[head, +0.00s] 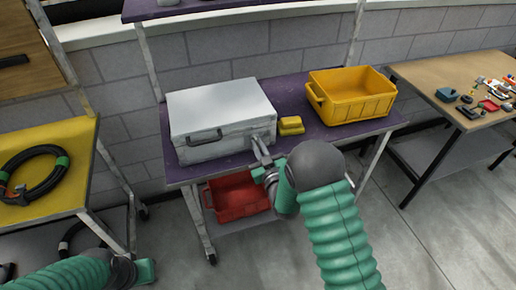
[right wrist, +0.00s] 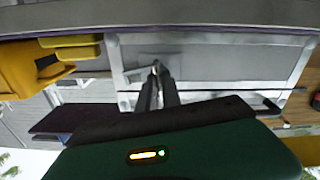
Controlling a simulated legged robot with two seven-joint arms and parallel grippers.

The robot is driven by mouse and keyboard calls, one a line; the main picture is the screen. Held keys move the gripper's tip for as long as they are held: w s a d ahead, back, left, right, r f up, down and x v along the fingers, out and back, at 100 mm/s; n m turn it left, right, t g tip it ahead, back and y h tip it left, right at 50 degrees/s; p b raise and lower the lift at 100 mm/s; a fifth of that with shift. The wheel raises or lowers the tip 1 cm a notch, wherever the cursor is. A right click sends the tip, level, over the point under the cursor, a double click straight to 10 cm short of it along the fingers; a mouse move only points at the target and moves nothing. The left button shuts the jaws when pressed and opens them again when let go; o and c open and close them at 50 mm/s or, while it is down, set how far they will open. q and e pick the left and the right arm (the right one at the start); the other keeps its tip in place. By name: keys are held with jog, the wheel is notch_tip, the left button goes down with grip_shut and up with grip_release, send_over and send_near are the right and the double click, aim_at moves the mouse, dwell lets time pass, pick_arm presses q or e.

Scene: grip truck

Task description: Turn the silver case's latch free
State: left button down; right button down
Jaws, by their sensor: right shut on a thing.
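The silver case (head: 222,108) stands closed on the purple cart top, its dark handle (head: 204,136) on the front face. My right gripper (head: 258,146) is at the right end of that front face, its fingers closed on the latch. In the right wrist view, which is upside down, the fingers (right wrist: 157,72) meet at a small latch part on the case front (right wrist: 205,62). The fingers mostly hide the latch, so its angle cannot be told. Part of my left gripper (head: 146,271) shows low at the left, away from the case; its fingers are not clear.
Yellow blocks (head: 291,125) lie right of the case, close to my right gripper. A yellow crate (head: 350,96) stands farther right on the cart. A red bin (head: 236,194) sits on the shelf below. A yellow-topped table (head: 70,190) with a coiled hose (head: 30,188) is at left.

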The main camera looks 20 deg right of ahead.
jog(key=shift+s+f+m+b, duration=0.1)
jog(key=shift+f+m+b, duration=0.3)
jog(key=shift+m, duration=0.7)
jog(key=c, duration=1.5)
grip_release()
jog(key=shift+r, duration=0.2)
jog(key=s+p, duration=0.1)
jog(key=s, duration=0.4)
jog(key=s+p, duration=0.2)
jog(key=s, duration=0.4)
jog(key=s+p, duration=0.2)
jog(key=s, duration=0.3)
jog(key=shift+s+d, duration=0.3)
